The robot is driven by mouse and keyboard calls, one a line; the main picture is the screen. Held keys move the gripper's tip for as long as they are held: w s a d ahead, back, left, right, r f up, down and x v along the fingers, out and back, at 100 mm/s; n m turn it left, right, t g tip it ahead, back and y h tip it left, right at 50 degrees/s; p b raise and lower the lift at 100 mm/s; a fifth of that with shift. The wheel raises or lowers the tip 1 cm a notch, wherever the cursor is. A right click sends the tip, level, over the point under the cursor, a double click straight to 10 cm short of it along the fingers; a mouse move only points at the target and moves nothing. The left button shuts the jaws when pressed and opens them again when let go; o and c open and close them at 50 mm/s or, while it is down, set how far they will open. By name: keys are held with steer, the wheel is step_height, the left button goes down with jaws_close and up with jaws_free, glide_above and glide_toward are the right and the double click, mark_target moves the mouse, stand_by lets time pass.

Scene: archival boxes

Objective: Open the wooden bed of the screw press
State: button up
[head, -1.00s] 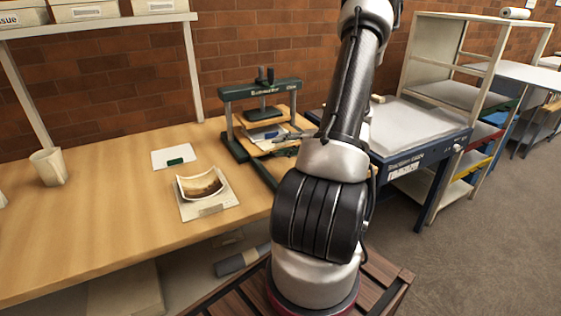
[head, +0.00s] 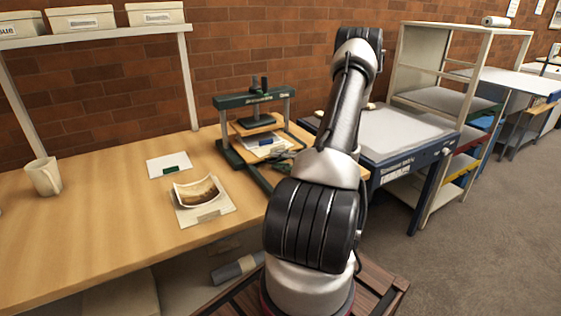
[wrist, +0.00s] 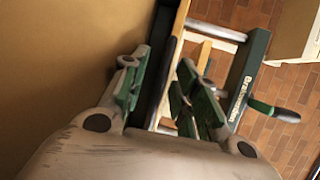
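The screw press (head: 252,99) stands on the table left of my arm, with a dark green frame, upright posts and a screw on top. Its wooden bed (head: 295,131) lies under the crossbeam, with pale sheets and a blue item on it. My gripper (head: 282,160) is at the front of the bed, partly hidden by my arm. In the wrist view, my gripper's green fingers (wrist: 168,95) are spread apart. A dark rail and a wooden edge (wrist: 178,45) show beyond and between them; I cannot tell whether they touch. The press's lettered beam (wrist: 246,80) is at the right.
A curved brown-toned photograph (head: 197,191) on a pale board and a white card (head: 168,165) lie on the table (head: 95,225). A mug (head: 44,177) stands at the left. A blue-framed table (head: 400,133) is right of my arm, beside a shelf rack (head: 440,98).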

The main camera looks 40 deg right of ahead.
jaws_close()
steer(key=shift+s+a+f, duration=0.1)
steer(key=s+a, duration=0.2)
steer(key=s, duration=0.7)
steer(key=s+a, duration=0.2)
steer(key=s, duration=0.7)
steer(key=shift+s+a, duration=0.3)
steer(key=shift+s, duration=0.1)
jaws_free()
steer(key=shift+w+d, duration=0.1)
